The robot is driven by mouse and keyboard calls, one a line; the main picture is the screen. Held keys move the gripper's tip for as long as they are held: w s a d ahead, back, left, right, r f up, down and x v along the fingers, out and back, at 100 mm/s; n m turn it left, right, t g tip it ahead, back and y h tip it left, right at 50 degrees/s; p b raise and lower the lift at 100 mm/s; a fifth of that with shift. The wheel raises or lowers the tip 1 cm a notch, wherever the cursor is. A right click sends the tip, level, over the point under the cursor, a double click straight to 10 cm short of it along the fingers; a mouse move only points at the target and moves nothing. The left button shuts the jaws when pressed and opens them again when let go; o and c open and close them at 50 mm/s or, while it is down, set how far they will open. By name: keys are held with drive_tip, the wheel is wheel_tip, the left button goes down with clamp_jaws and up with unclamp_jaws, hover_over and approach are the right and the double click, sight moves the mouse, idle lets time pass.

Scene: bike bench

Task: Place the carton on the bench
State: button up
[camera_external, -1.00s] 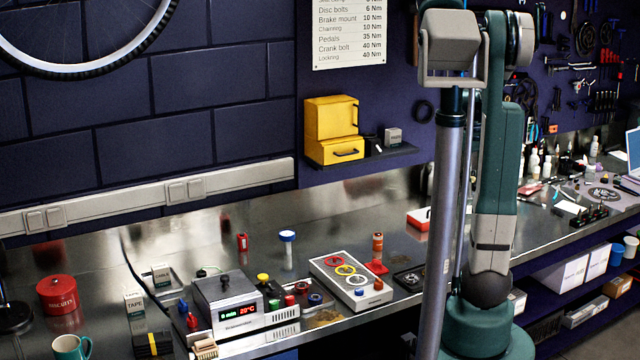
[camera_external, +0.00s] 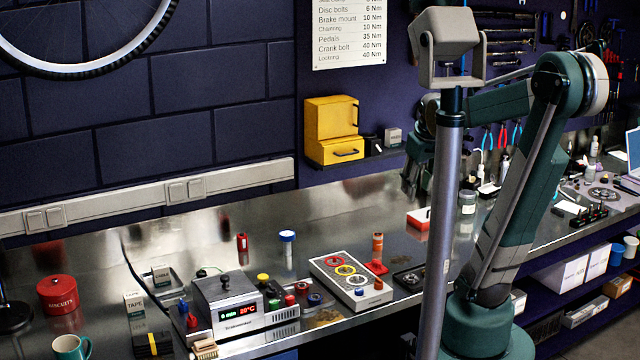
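A small grey carton (camera_external: 393,137) stands on the dark wall shelf (camera_external: 388,153), right of the yellow drawer boxes. The metal bench (camera_external: 340,205) runs below the shelf. My gripper (camera_external: 408,186) hangs over the bench just right of the shelf's end, to the right of and lower than the small carton. It looks apart from the carton. The gripper is small and dark here, close to the grey post, so its finger opening is unclear. Two other cartons, marked TAPE (camera_external: 135,312) and CABLE (camera_external: 161,277), stand on the bench at the left.
Yellow drawer boxes (camera_external: 333,130) fill the shelf's left side. A grey post (camera_external: 440,240) stands in front of my arm. A controller box (camera_external: 228,300), a ring board (camera_external: 350,280) and an orange-red bottle (camera_external: 377,250) occupy the front bench. Bare metal lies behind them.

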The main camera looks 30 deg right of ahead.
drive_tip(key=s+a+t, duration=0.1)
drive_tip(key=s+a, duration=0.2)
drive_tip(key=a, duration=0.4)
drive_tip(key=s+a+f+t+y, duration=0.1)
drive_tip(key=s+a+t, duration=0.1)
drive_tip(key=a, duration=0.5)
drive_tip(key=shift+s+y, duration=0.3)
drive_tip(key=shift+s, duration=0.25)
drive_tip(key=shift+f, duration=0.15)
